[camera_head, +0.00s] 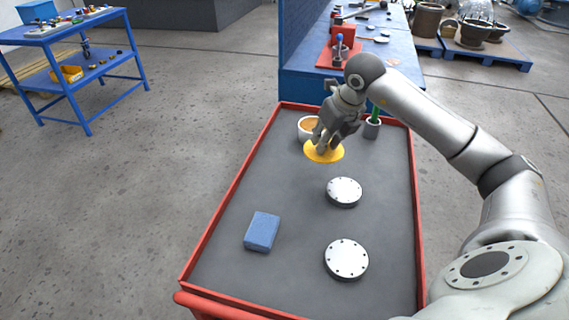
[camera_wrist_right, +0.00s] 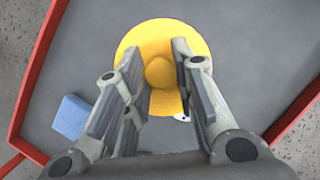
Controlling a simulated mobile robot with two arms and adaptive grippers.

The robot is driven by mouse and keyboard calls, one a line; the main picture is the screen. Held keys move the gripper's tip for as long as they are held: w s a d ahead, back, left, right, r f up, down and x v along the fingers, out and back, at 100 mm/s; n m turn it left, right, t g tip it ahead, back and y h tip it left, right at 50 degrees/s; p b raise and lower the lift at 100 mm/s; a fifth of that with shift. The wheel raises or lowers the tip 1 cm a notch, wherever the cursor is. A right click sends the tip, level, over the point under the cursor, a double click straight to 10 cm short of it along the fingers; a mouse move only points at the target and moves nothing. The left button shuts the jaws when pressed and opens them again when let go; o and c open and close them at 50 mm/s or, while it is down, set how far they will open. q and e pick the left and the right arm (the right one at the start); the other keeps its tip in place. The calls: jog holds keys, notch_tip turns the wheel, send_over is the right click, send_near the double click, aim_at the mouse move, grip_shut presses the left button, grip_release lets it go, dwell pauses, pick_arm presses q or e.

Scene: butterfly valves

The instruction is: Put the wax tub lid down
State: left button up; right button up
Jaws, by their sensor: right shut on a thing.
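The wax tub lid (camera_head: 324,153) is a yellow disc with a round knob. It also shows in the right wrist view (camera_wrist_right: 160,38), with its knob (camera_wrist_right: 160,73) between the fingers. My right gripper (camera_head: 325,142) is shut on the lid's knob. The lid is over the far part of the cart top; I cannot tell whether it touches the surface. The wax tub (camera_head: 306,128), a white pot with orange-brown wax, stands open just behind and left of the gripper, partly hidden by it. My left gripper is not in view.
The red-rimmed grey cart top (camera_head: 222,230) holds two metal discs (camera_head: 344,191) (camera_head: 346,259) and a blue block (camera_head: 262,231). A grey cup (camera_head: 372,128) with a green handle stands right of my gripper. The left middle of the cart is clear. A blue bench (camera_head: 385,60) stands behind.

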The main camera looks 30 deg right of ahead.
jog(key=w+a+f, duration=0.2)
jog(key=w+a+f+p, duration=0.1)
jog(key=w+f, duration=0.1)
jog(key=w, duration=0.1)
jog(key=w+a+f+p, duration=0.1)
jog(key=w+a+f, duration=0.1)
jog(key=w+f, duration=0.1)
jog(key=shift+a, duration=0.3)
jog(key=shift+w+a+f, duration=0.35)
jog(key=shift+w+f, duration=0.15)
jog(key=shift+f, duration=0.3)
notch_tip(320, 180, down, 3)
jog(key=shift+f+p, duration=0.1)
jog(key=shift+p, duration=0.6)
jog(key=o, duration=0.8)
